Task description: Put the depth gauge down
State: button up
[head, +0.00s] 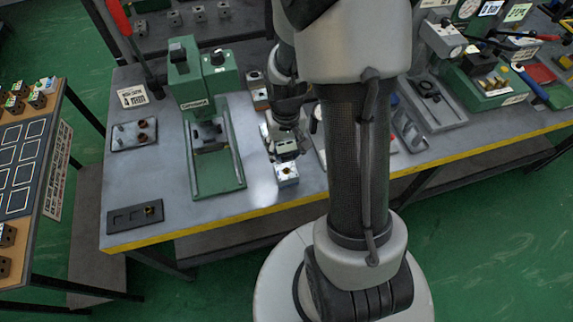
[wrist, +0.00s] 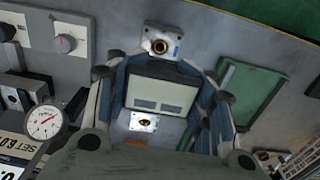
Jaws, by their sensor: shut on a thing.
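My gripper (head: 285,140) reaches down over the bench, right of the green press. In the wrist view my gripper (wrist: 165,80) has its blue-padded fingers closed on both sides of a boxy grey device with a pale face, which I take to be the depth gauge (wrist: 160,95). In the head view the gauge is mostly hidden by the gripper. A metal block with a brass-ringed bore (head: 287,173) stands just in front of the gripper, and it also shows in the wrist view (wrist: 163,43). Whether the gauge touches the bench is unclear.
The green press (head: 215,130) stands close left. A second bored block (wrist: 143,121) shows below the gauge in the wrist view. A round dial (wrist: 44,122) is at the left there. Bare bench (head: 165,180) lies left of the press, near the yellow front edge (head: 200,223).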

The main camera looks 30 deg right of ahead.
aim_at(286, 171)
jog(key=shift+f+b, duration=0.8)
jog(key=shift+f, duration=2.15)
jog(key=shift+f+b, duration=0.4)
jog(key=shift+f, duration=0.1)
jog(key=o, duration=1.3)
jog(key=shift+r, duration=0.1)
